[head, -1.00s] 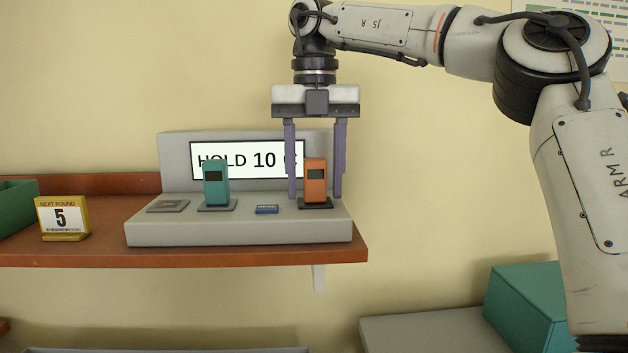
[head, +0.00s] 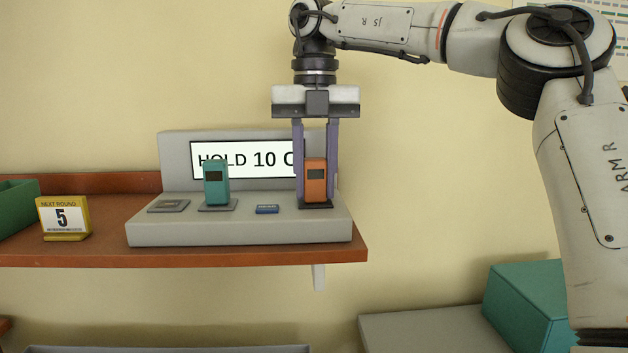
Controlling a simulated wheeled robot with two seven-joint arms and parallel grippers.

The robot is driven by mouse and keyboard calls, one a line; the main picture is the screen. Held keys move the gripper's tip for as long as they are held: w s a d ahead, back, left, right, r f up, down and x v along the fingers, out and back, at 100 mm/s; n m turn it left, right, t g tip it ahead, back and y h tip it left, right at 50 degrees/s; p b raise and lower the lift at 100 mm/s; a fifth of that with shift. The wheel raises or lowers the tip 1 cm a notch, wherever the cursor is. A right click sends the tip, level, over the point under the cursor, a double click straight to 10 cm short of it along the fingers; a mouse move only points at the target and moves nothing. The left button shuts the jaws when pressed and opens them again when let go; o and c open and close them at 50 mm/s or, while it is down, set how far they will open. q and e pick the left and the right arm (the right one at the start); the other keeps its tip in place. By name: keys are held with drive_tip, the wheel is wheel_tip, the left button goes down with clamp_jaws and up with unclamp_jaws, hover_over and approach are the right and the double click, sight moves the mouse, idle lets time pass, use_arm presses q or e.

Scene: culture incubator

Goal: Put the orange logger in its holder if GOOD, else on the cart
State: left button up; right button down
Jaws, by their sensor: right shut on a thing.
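The orange logger (head: 316,185) stands upright on a dark pad at the right end of the grey dock (head: 240,233). Its small dark screen is too small to read. My right gripper (head: 316,196) points down with its purple fingers shut on the logger's two sides. A teal logger (head: 216,186) stands upright on another pad to the left. An empty flat pad (head: 168,206) lies at the dock's left end. The panel (head: 245,160) behind reads "HOLD 10 C", with its right end partly covered by the gripper. My left gripper is not in view.
A small blue label (head: 267,209) sits between the loggers. A grey surface (head: 430,330) with a teal box (head: 522,305) is at lower right.

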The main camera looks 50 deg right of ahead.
sight(315, 158)
drive_tip(key=shift+r+p, duration=0.6)
drive_tip(key=shift+r, duration=2.4)
